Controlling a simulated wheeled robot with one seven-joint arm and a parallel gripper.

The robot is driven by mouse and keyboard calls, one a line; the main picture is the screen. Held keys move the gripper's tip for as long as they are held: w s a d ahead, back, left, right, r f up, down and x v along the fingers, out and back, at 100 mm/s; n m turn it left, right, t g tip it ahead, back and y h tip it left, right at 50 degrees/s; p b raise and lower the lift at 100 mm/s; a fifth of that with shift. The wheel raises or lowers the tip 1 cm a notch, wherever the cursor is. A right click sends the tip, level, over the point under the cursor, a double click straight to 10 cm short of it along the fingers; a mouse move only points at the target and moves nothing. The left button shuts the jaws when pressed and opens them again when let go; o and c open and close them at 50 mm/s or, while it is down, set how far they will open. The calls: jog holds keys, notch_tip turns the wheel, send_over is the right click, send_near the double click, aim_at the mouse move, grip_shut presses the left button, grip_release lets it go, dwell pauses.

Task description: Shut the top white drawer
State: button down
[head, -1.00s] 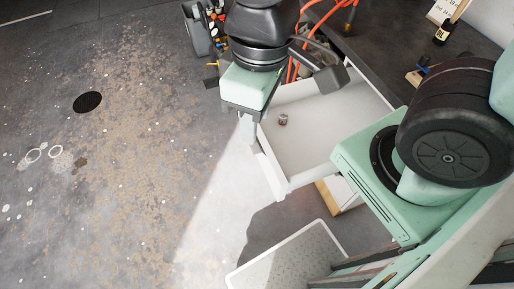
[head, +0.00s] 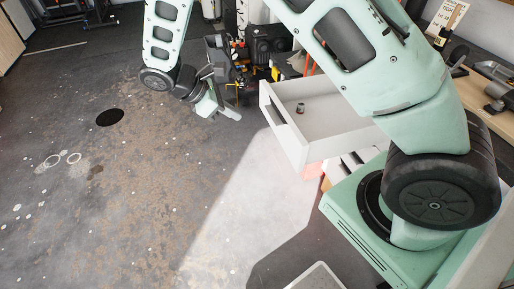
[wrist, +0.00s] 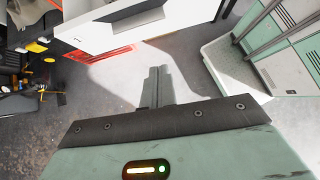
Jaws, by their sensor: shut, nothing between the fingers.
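The top white drawer (head: 335,122) is pulled out, in the middle of the head view, with a small dark reddish object (head: 300,107) on its floor. My arm covers part of its right and back. In the wrist view, the white drawer (wrist: 145,35) shows at the top. My gripper (head: 234,114) is shut and empty, out over the floor, left of the drawer front and apart from it. In the wrist view, its closed fingers (wrist: 156,72) point up toward the drawer, with floor between.
A red-edged part (wrist: 95,57) sits below the drawer. Dark equipment (head: 265,40) stands behind the gripper. The floor in front of the drawer is clear.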

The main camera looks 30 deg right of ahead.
jog(key=f, duration=0.2)
jog(key=p, duration=0.2)
send_near(278, 128)
notch_tip(278, 128, down, 5)
jog(key=shift+s+d+r+n+h+p, duration=0.15)
jog(key=shift+s+d, duration=0.1)
jog(key=shift+d, duration=0.35)
jog(key=shift+s+d+n+h+p, duration=0.1)
jog(key=shift+s+d, duration=0.15)
jog(key=shift+d, duration=0.3)
jog(key=shift+s+d+r+n+h+p, duration=0.15)
jog(key=shift+s+d, duration=0.15)
jog(key=shift+d, duration=0.3)
jog(key=shift+f, duration=0.15)
jog(key=shift+d, duration=0.1)
